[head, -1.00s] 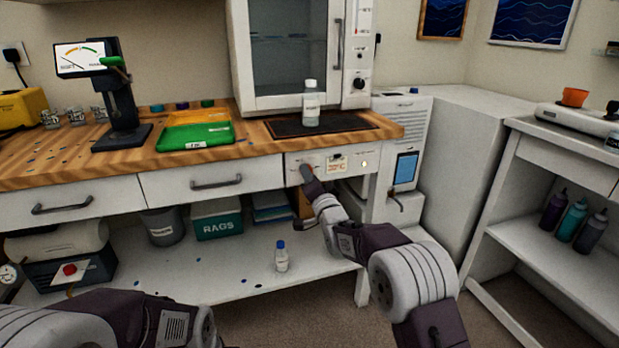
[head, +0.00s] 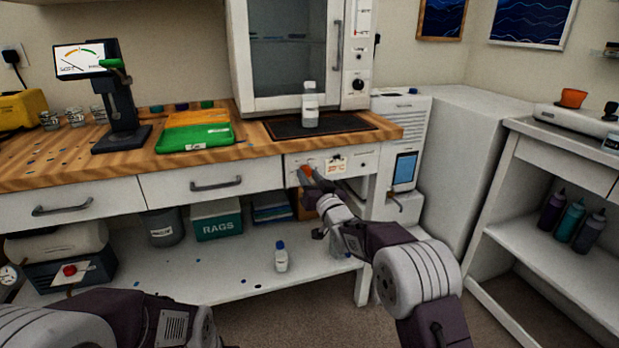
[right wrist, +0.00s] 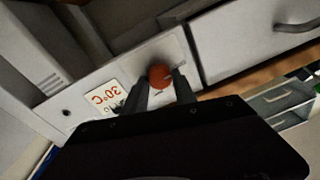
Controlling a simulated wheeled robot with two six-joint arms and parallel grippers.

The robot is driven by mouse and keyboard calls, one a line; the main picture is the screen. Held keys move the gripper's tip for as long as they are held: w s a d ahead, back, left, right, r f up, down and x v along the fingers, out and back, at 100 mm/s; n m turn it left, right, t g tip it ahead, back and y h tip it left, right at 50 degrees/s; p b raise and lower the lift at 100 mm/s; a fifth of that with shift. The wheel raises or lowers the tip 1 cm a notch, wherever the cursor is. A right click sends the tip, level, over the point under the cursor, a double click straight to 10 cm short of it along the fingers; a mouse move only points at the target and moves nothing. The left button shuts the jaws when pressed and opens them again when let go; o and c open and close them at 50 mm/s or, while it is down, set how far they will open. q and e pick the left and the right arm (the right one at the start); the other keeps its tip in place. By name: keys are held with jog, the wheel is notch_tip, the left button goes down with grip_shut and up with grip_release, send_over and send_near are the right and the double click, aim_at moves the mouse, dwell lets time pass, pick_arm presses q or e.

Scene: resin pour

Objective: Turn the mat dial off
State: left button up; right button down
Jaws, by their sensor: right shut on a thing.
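The mat dial is a round orange-red knob (right wrist: 159,76) on the white front panel (head: 348,172) below the bench top. The dark heating mat (head: 354,124) lies on the bench above, with a clear white-capped bottle (head: 311,106) standing on it. My right gripper (right wrist: 161,84) is shut on the dial, one finger on each side. A 30°C label (right wrist: 104,96) sits beside the dial, and a small lamp (right wrist: 66,112) farther along looks dark. My left gripper is out of view.
A drawer with a grey handle (head: 217,184) is beside the panel. Below, a small blue-capped bottle (head: 281,257) and a rags bin (head: 217,221) stand on the lower shelf (head: 190,284). A glass-fronted cabinet (head: 288,50) stands behind the mat.

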jog(key=shift+f+n, duration=0.1)
jog(key=shift+n, duration=0.2)
jog(key=c, duration=1)
grip_release()
jog(key=shift+s, duration=0.1)
jog(key=shift+s+d, duration=0.15)
jog(key=shift+s, duration=0.15)
jog(key=v, duration=0.8)
jog(key=shift+s, duration=0.1)
